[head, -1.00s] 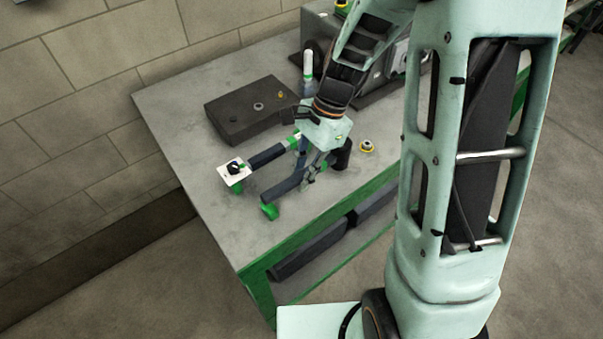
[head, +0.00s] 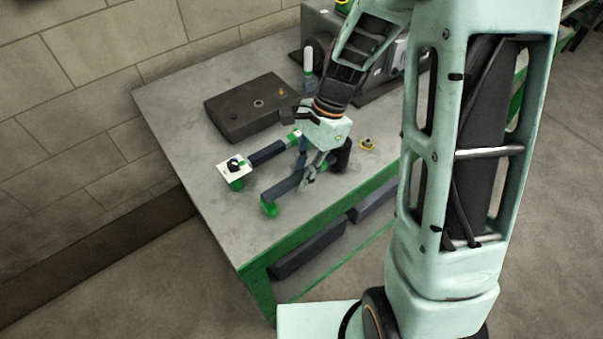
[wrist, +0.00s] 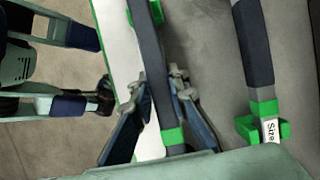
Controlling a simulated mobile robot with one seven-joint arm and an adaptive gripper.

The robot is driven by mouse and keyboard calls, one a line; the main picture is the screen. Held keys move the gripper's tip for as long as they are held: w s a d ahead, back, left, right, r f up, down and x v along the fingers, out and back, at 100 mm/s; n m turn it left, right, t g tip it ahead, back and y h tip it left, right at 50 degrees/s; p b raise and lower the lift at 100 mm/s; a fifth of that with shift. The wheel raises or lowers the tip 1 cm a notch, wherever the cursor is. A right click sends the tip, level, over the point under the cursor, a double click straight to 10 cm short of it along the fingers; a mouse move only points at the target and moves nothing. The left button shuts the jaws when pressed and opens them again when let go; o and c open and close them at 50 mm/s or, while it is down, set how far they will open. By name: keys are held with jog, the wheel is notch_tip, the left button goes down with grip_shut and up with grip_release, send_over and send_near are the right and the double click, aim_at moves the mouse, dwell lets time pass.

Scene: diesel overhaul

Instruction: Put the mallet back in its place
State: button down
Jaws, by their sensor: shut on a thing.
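The mallet (head: 290,182) has a dark blue handle and a black cylindrical head at its right end in the head view. It lies level, low over the bench near its front edge. The far end of its handle is at a green cradle (head: 269,208); whether it bears on it is unclear. In the wrist view the handle (wrist: 149,55) runs up the picture, with a green band between the fingers. My gripper (head: 308,180) is shut on the handle near the head; it also shows in the wrist view (wrist: 165,115). The head is hidden in the wrist view.
A second dark bar (head: 266,154) with green ends lies parallel behind, beside a white plate (head: 235,169). A grey machine (head: 390,60) stands at the back right.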

jog(key=shift+f+b, duration=0.3)
jog(key=shift+f, duration=0.3)
jog(key=c, duration=1.8)
grip_release()
jog(key=v, duration=1.2)
